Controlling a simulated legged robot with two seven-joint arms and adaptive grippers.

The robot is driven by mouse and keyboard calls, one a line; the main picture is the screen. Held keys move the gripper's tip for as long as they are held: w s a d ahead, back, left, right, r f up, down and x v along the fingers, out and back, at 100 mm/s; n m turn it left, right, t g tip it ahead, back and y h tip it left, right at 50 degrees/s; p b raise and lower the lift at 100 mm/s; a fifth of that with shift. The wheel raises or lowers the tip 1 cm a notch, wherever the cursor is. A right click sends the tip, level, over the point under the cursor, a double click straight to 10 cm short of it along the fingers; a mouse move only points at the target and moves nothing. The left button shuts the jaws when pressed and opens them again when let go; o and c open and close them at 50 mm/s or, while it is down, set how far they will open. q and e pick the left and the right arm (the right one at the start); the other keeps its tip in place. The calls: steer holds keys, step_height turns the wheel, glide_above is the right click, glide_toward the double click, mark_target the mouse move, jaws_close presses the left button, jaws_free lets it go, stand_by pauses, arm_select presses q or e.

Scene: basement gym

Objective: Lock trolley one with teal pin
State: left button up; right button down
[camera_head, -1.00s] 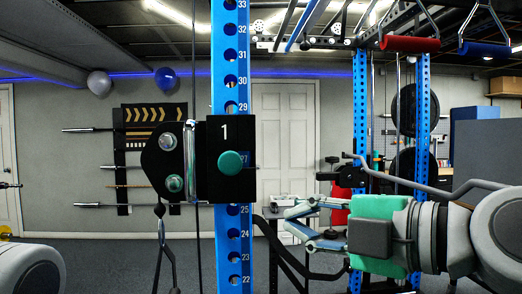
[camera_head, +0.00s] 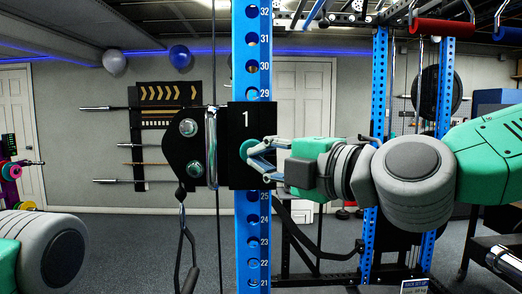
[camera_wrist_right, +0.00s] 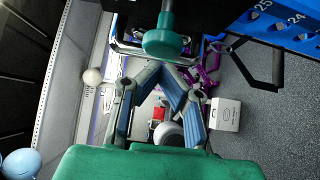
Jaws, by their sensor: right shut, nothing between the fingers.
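Trolley one, a black block (camera_head: 237,172) marked "1", sits around the blue numbered upright (camera_head: 252,222), between the 29 and 25 marks. Its teal pin (camera_head: 247,147) has a round knob on the front face, partly covered by my fingers. In the wrist view the teal knob (camera_wrist_right: 166,43) is just beyond my fingertips. My right gripper (camera_head: 256,152) is shut and empty, its fingertips at the knob in the head view; I cannot tell whether they touch it. How deep the pin sits is hidden. My left gripper is out of view; only part of my left arm shows at lower left.
A black strap handle (camera_head: 187,250) hangs below the trolley's left side. A second blue rack upright (camera_head: 375,150) stands behind my right arm. Barbells (camera_head: 140,108) hang on the back wall. The floor at centre left is open.

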steer(key=shift+w+a, duration=0.1)
steer(key=shift+w, duration=0.5)
steer(key=shift+w+d, duration=0.2)
steer(key=shift+w, duration=0.9)
steer(key=shift+r, duration=0.1)
steer(key=shift+w, duration=0.1)
